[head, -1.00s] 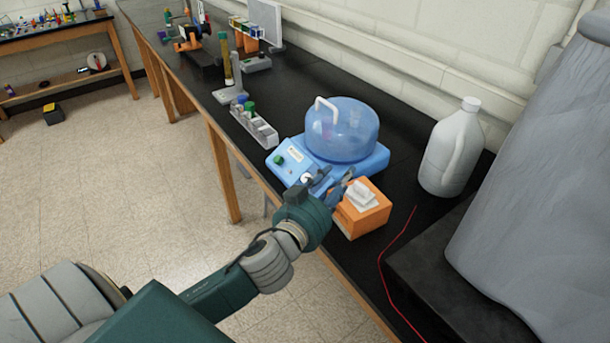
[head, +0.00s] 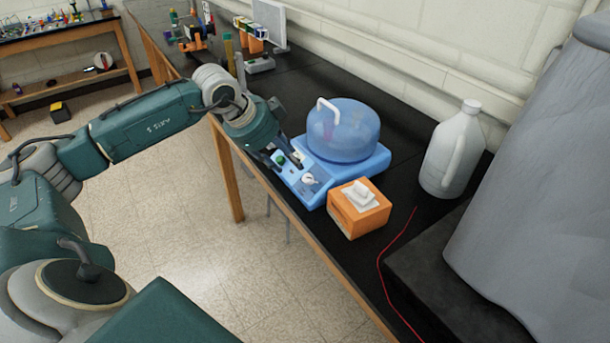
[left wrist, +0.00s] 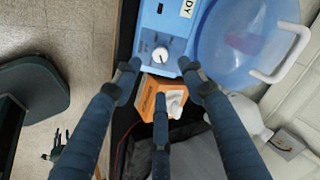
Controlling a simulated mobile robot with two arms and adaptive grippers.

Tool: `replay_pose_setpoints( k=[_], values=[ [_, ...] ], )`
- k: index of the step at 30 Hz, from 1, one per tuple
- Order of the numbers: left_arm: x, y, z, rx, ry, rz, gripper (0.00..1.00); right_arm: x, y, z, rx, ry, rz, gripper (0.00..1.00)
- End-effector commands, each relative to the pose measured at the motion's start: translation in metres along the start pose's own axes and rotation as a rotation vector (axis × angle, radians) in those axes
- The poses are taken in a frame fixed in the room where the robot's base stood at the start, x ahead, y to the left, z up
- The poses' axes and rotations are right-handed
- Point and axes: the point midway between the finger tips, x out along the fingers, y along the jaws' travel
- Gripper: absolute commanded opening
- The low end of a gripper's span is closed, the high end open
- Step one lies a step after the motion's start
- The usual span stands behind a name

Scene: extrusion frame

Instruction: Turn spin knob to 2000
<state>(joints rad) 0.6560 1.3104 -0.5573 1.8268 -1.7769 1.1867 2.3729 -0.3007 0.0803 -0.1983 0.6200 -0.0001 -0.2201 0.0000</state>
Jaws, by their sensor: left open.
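The blue centrifuge (head: 318,196) with a clear blue domed lid (head: 342,130) and white handle stands on the black bench. My right gripper is out of view.
An orange tissue box (head: 358,212) stands close in front of the centrifuge, on the knob's side. A white jug (head: 454,150) stands to the right, and a red wire (head: 382,262) lies on the bench. The bench's front edge runs below the centrifuge.

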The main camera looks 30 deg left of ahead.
Motion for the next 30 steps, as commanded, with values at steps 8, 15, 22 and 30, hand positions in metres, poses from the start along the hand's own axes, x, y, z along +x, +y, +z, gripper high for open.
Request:
replay_pose_setpoints(
  k=[8,15,22,30],
  values=[
    [0.046,0.001,-0.005,0.001,0.006,0.007,0.41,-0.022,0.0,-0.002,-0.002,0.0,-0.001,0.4],
    [0.086,0.001,-0.004,0.002,0.007,0.004,0.41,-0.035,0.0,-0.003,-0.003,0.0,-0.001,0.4],
    [0.102,0.001,-0.003,0.003,0.007,0.002,0.41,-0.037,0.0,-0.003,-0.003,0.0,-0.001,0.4],
    [0.103,0.002,-0.003,0.004,0.007,0.002,0.35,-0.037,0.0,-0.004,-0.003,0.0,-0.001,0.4]
  ],
)
